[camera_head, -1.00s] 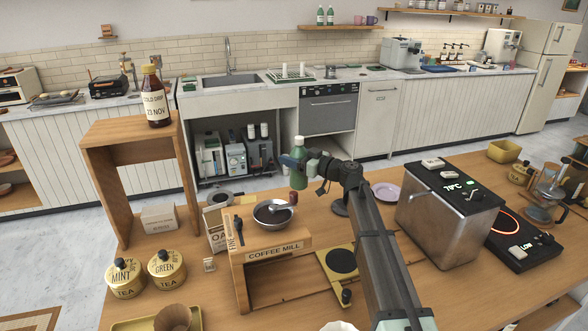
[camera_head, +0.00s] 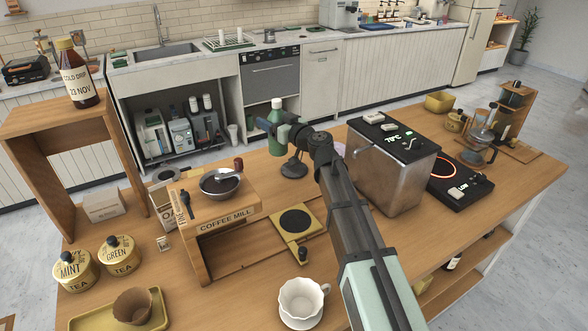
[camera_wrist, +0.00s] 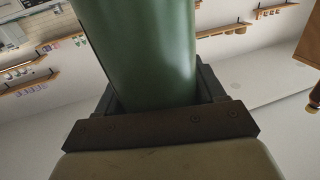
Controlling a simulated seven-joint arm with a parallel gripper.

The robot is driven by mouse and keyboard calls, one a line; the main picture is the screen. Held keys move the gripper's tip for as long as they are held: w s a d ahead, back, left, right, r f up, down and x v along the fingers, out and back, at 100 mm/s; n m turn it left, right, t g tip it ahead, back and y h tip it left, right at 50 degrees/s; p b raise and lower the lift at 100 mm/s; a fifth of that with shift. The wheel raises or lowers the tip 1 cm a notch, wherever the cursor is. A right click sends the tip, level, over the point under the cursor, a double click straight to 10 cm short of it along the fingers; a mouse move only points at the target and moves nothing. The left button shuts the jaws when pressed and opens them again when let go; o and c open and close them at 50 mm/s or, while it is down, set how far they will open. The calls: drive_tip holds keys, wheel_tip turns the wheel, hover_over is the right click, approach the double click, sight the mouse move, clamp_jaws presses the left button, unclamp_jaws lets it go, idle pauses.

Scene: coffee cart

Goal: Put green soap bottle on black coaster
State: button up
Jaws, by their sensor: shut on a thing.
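The green soap bottle (camera_head: 277,122), with a pale cap, is upright in my gripper (camera_head: 284,132) near the back edge of the wooden counter. My gripper is shut on it; the wrist view shows its green body (camera_wrist: 140,50) between the jaws. A dark round piece (camera_head: 292,169) lies on the counter just right of and nearer than the bottle. Another black disc (camera_head: 295,221) sits on a brass plate nearer the front. I cannot tell which is the black coaster.
The coffee mill box (camera_head: 230,222) with a bowl (camera_head: 219,187) is left of my arm. A steel water heater (camera_head: 385,172) is close on its right. A white cup (camera_head: 302,299) stands at the front.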

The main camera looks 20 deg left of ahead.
drive_tip(key=w+d+r+m+t+h, duration=0.2)
drive_tip(key=w+d+m+t+h, duration=0.2)
drive_tip(key=d, duration=0.1)
wheel_tip(320, 180, down, 10)
drive_tip(key=shift+a, duration=0.15)
idle(0.7)
drive_tip(key=shift+f, duration=0.1)
drive_tip(key=o, duration=1.3)
drive_tip(key=shift+o, duration=0.2)
drive_tip(key=v, duration=1.2)
